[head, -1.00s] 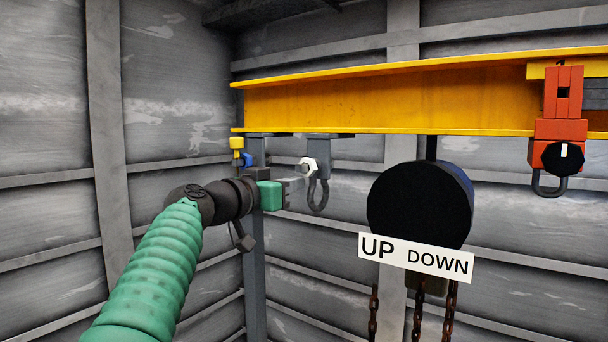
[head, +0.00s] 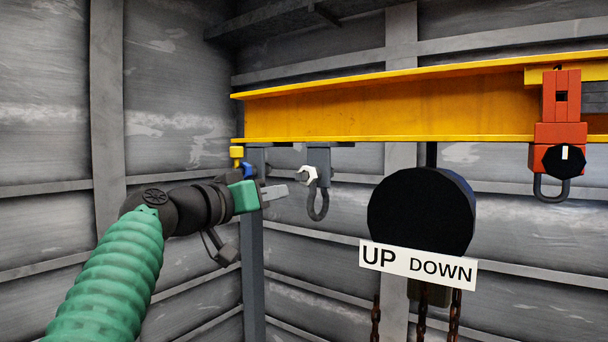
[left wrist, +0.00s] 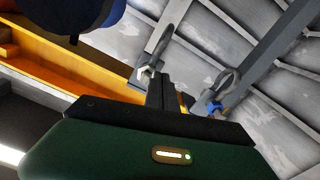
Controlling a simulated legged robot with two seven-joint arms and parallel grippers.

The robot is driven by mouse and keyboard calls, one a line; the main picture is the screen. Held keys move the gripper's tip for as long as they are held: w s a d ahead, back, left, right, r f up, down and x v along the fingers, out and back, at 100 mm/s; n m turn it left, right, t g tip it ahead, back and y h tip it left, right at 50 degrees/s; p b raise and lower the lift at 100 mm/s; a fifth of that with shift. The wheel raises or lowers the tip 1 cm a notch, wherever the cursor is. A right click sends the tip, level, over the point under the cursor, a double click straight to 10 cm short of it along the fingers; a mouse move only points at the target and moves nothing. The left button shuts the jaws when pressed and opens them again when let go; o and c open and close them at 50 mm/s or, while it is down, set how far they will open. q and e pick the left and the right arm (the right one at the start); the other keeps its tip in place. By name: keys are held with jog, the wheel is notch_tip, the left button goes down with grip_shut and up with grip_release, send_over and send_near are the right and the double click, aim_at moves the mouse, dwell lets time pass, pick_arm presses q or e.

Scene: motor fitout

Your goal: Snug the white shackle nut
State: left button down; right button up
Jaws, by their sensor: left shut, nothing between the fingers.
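The white shackle nut (head: 309,174) sits at the top of a dark grey shackle (head: 318,205) that hangs from a grey bracket (head: 318,160) under the yellow beam. My left gripper (head: 284,191) is left of the nut and a little lower, with a visible gap between its fingertips and the nut. Its grey fingers are shut and empty. In the left wrist view the nut (left wrist: 147,73) shows just beyond the fingers (left wrist: 161,88), which cover part of the area around it. My right gripper is not in view.
The yellow beam (head: 370,118) runs overhead. A black drum (head: 420,212) with an UP DOWN sign (head: 417,265) and chains hangs right of the shackle. A red trolley (head: 561,110) is at far right. Blue (head: 248,170) and yellow (head: 236,152) parts sit behind my gripper.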

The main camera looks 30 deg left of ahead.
aim_at(313, 178)
pick_arm(q)
jog(key=s+d+r+n+p, duration=0.1)
jog(key=d+r+n+p, duration=0.2)
jog(key=n, duration=0.7)
jog(key=d+r+n+p, duration=0.1)
jog(key=r+n+p, duration=0.3)
jog(key=n, duration=0.6)
jog(key=shift+n, duration=0.4)
jog(key=w+p, duration=0.1)
jog(key=w, duration=0.1)
jog(key=w+f+p, duration=0.1)
jog(key=w, duration=0.1)
jog(key=w+p, duration=0.1)
jog(key=w, duration=0.2)
jog(key=shift+f, duration=0.35)
jog(key=shift+s, duration=0.15)
jog(key=shift+a+f+b, duration=0.1)
jog(key=shift+f+b, duration=0.2)
jog(key=shift+b, duration=0.05)
jog(key=shift+f, duration=0.15)
jog(key=shift+d+f+b, duration=0.65)
jog(key=shift+f+b, duration=0.25)
jog(key=shift+b, duration=0.4)
